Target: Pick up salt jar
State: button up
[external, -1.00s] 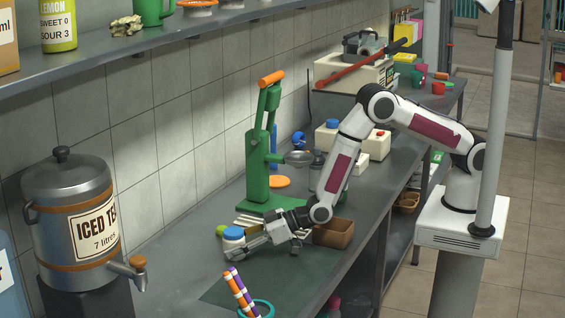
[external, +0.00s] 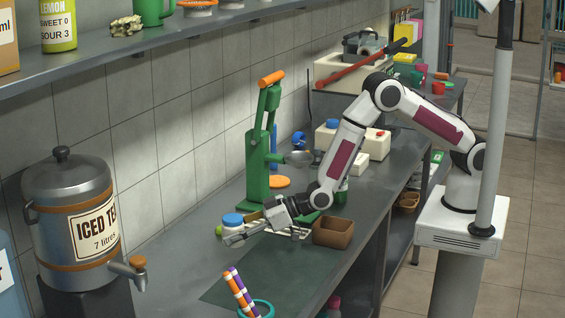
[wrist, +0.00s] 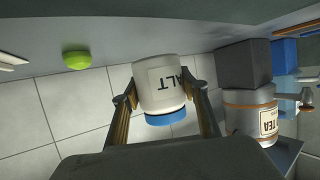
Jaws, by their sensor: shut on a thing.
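The salt jar (wrist: 160,82) is a white jar with a blue lid and a dark "SALT" label. In the wrist view it sits between the two fingers of my gripper (wrist: 164,100), which is shut on its sides. The jar looks upside down in this view, its lid towards the lower edge. In the external view the jar's blue lid (external: 232,220) shows at the tip of my gripper (external: 234,233), above the counter. The fingers hide part of the jar's body there.
A lime (wrist: 77,60) lies near the wall. A green press (external: 260,165) stands behind my gripper, and a brown box (external: 332,232) is to its right. A dark mat (external: 270,270) lies in front, with striped straws (external: 240,290). The iced tea dispenser (external: 75,225) stands at left.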

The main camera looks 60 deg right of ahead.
aim_at(233, 217)
jog(key=shift+r, duration=2.85)
